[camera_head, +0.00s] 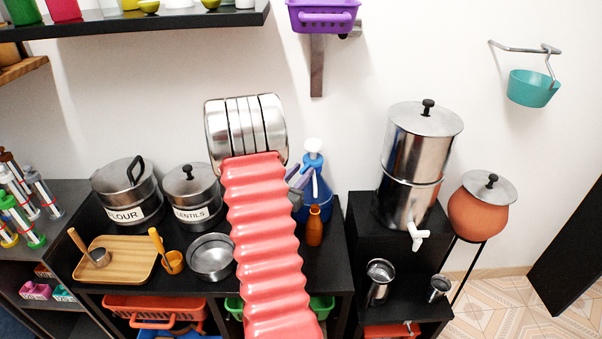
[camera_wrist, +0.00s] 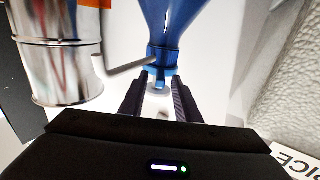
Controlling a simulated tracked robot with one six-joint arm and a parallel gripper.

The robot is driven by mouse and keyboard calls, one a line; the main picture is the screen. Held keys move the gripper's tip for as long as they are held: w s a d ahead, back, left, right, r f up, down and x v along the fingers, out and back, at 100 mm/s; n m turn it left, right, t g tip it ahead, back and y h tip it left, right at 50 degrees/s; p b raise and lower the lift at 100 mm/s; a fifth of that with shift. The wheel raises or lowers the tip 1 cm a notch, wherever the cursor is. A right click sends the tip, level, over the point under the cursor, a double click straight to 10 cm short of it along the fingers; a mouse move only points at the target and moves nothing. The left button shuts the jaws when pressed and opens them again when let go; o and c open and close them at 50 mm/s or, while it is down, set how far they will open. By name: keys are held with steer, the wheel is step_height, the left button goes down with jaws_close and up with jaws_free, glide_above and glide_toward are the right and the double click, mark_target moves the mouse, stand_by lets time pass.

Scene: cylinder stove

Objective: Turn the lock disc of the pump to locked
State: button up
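The blue pump bottle (camera_head: 318,196) stands at the back of the black counter, right of my red arm, with a white pump head (camera_head: 313,146) on top. In the wrist view the blue bottle (camera_wrist: 172,18) narrows to a blue ringed collar (camera_wrist: 163,60), which looks like the lock disc; its setting cannot be read. A white part (camera_wrist: 158,103) shows between the fingers of my gripper (camera_wrist: 158,106). The two dark fingers stand apart, one on each side of it; no firm contact is clear. In the head view my arm hides part of the bottle.
A small orange-brown bottle (camera_head: 314,226) stands in front of the pump bottle. A steel water filter (camera_head: 411,160) with a white tap is to the right. Pots labelled flour (camera_head: 127,193) and lentils (camera_head: 192,194) are to the left.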

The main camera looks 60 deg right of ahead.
steer(key=shift+d, duration=0.1)
steer(key=shift+c, duration=0.5)
jaws_close()
